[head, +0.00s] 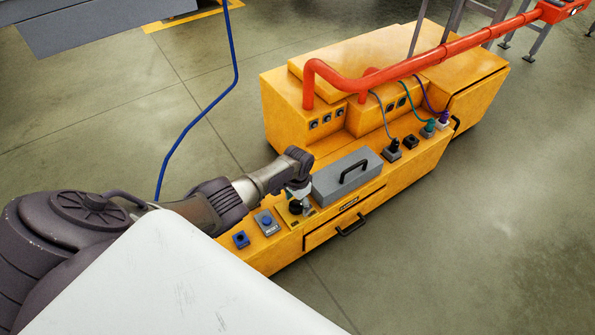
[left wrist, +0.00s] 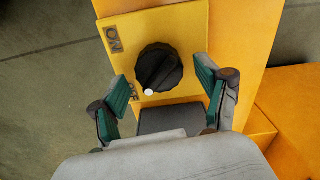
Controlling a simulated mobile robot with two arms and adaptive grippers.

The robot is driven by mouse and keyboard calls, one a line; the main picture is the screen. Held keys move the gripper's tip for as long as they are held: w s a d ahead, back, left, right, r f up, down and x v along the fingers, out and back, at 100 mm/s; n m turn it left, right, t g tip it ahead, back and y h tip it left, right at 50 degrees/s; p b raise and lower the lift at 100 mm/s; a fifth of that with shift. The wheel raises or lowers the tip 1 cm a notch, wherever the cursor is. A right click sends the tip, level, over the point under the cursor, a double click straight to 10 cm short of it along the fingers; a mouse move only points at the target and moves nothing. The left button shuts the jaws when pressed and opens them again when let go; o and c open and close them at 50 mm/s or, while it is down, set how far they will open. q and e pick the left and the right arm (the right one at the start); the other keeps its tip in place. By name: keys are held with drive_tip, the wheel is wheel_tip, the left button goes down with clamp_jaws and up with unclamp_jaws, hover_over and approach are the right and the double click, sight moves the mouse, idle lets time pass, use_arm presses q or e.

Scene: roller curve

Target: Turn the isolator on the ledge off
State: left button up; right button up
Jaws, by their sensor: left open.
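The isolator is a ribbed black rotary knob (left wrist: 159,68) on a yellow plate (left wrist: 190,25). Its white mark sits at the lower end of the knob, close to a partly covered label (left wrist: 133,90) whose visible letters look like the end of OFF. The ON label (left wrist: 113,38) is at the upper left. In the head view the knob (head: 295,208) is dark and small, just below my left gripper (head: 298,191). In the left wrist view my left gripper (left wrist: 162,72) is open, its teal-padded fingers on either side of the knob's lower part. Contact cannot be told. My right gripper is not in view.
On the yellow ledge, a grey box with a black handle (head: 347,178) stands right beside the isolator. A grey reset box (head: 267,222) and a blue button (head: 241,239) lie to the left. Several plugs with cables stand farther right. A red pipe (head: 430,62) runs above.

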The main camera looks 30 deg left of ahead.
sight(298, 202)
use_arm(q)
wheel_tip(298, 202, up, 12)
idle(0.6)
idle(0.5)
